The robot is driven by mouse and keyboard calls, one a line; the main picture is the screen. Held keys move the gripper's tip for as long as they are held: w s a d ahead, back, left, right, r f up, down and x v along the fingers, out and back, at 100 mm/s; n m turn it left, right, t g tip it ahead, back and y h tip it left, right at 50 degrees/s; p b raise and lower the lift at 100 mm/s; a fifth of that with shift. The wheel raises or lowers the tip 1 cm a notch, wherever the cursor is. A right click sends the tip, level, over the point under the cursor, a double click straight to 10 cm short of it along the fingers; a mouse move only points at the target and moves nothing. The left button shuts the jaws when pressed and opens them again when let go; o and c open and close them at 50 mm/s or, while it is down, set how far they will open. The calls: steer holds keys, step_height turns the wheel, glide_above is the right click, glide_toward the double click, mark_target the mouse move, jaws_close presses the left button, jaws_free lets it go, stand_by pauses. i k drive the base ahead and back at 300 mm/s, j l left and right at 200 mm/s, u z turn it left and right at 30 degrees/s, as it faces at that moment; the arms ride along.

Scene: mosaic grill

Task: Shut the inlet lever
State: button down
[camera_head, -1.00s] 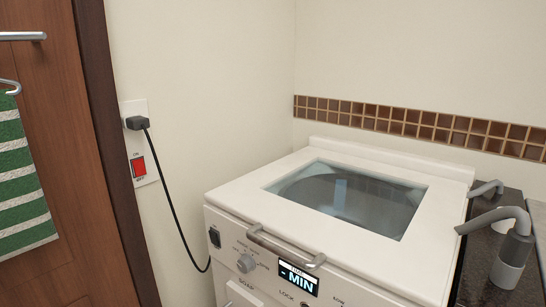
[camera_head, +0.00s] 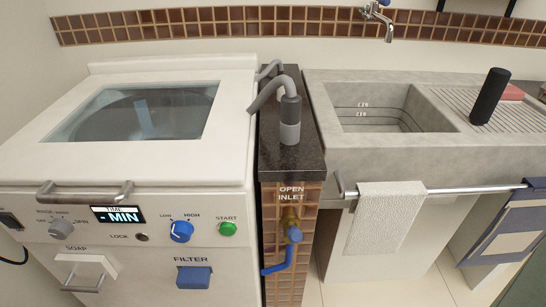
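The inlet valve is a small brass tap (camera_head: 289,216) on the tiled front of the narrow column between the washing machine and the sink. A sign above it reads "OPEN INLET" (camera_head: 291,193). A blue lever (camera_head: 277,261) shows just below the tap and slants down to the left, its end near the machine's side. A blue round end (camera_head: 294,234) sits at the tap's front. My gripper is not in view.
The white washing machine (camera_head: 40,150) stands left, its front handle (camera_head: 85,194) sticking out. A grey hose (camera_head: 290,110) stands on the dark column top. The concrete sink (camera_head: 350,150) is right, with a towel (camera_head: 387,215) on its rail.

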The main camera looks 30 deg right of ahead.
mark_target(295, 235)
steer(key=i+z, duration=0.15)
steer(key=z, duration=0.9)
